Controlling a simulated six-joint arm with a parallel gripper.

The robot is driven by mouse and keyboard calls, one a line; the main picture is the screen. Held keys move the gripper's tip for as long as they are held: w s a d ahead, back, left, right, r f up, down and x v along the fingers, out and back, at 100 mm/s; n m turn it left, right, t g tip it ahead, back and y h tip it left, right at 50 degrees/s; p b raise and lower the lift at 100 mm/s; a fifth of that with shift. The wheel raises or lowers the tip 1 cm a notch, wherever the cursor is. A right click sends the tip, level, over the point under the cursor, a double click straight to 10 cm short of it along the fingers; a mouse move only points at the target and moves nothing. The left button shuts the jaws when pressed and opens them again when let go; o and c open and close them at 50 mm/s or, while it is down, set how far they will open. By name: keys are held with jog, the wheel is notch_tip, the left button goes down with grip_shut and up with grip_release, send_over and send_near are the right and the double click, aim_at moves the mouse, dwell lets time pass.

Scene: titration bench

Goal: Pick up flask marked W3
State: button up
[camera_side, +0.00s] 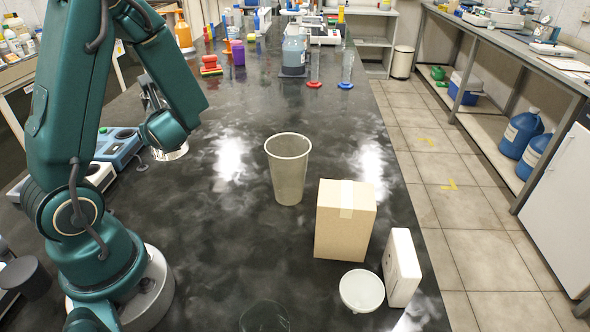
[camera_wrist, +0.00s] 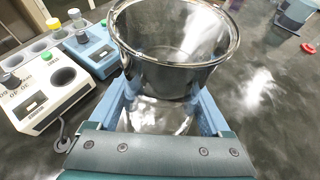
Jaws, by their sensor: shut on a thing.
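In the wrist view my gripper (camera_wrist: 163,114) is shut around a clear glass vessel (camera_wrist: 168,78) with a wide, round, shiny rim. The vessel sits between the two blue fingers, its mouth toward the camera. I see no W3 mark on it, so I cannot tell if it is the W3 flask. In the side view my arm's wrist is at the left side of the bench, over the dark top, and largely hides what the jaws hold. A clear glass item (camera_side: 264,318) is cut off by the bottom edge of the side view; no mark is readable on it.
A tall grey-beige cup (camera_side: 287,170), a cardboard box (camera_side: 345,220), a white box (camera_side: 402,267) and a white bowl (camera_side: 361,290) stand on the dark bench (camera_side: 225,245). Blue and white bench devices (camera_wrist: 45,90) are at left. Bottles and cylinders stand far back.

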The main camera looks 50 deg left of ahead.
jog(key=shift+s+a+r, duration=0.25)
jog(key=shift+s+r, duration=0.15)
jog(key=shift+s, duration=0.2)
jog(key=shift+s+a+r, duration=0.2)
jog(key=shift+s+r, duration=0.15)
jog(key=shift+s, duration=0.25)
jog(key=shift+s+a+r, duration=0.25)
jog(key=shift+s+r, duration=0.15)
jog(key=shift+s, duration=0.2)
dwell(1.0)
